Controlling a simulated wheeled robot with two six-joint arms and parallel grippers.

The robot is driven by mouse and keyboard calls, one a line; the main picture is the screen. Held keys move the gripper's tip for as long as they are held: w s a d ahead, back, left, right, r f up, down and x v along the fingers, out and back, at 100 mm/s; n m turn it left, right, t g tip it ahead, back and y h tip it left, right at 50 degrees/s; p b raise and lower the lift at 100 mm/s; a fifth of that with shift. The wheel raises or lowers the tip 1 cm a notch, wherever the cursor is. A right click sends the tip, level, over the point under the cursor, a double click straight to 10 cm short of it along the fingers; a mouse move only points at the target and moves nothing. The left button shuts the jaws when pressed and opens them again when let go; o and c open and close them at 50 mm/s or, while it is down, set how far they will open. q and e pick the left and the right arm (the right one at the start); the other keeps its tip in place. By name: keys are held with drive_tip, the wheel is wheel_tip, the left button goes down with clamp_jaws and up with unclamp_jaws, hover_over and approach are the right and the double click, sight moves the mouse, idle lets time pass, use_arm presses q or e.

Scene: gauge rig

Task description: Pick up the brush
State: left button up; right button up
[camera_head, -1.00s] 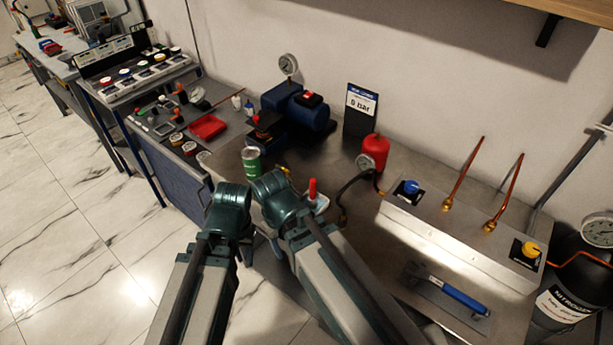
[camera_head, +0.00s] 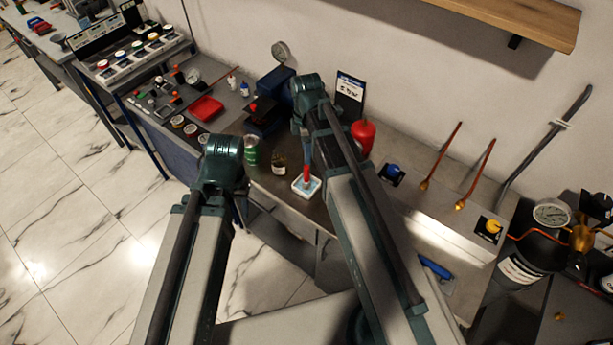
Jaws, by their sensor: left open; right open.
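The brush (camera_head: 307,174) stands with its red handle up in a small white dish (camera_head: 298,191) near the bench's front edge; its lower end is unclear. My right arm reaches over the bench beside it. A narrow grey-blue part of my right gripper (camera_head: 306,147) shows just above the handle, with nothing seen held; whether it touches the handle is unclear, and my arm hides most of it. My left arm ends in a green joint left of the green can (camera_head: 251,151); its gripper is hidden behind the arm.
A dark jar (camera_head: 279,164) stands close to the dish. A red tank (camera_head: 363,136) and a metal box with blue (camera_head: 394,173) and yellow (camera_head: 493,227) knobs stand to the right. A blue pump (camera_head: 272,88) and a red tray (camera_head: 207,109) lie behind and left.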

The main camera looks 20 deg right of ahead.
sight(306, 167)
wheel_tip(306, 167, down, 8)
drive_tip(key=b, duration=0.8)
drive_tip(key=shift+f, duration=0.25)
wheel_tip(306, 167, down, 5)
drive_tip(key=b, duration=0.5)
drive_tip(key=shift+s+f, duration=0.15)
clamp_jaws()
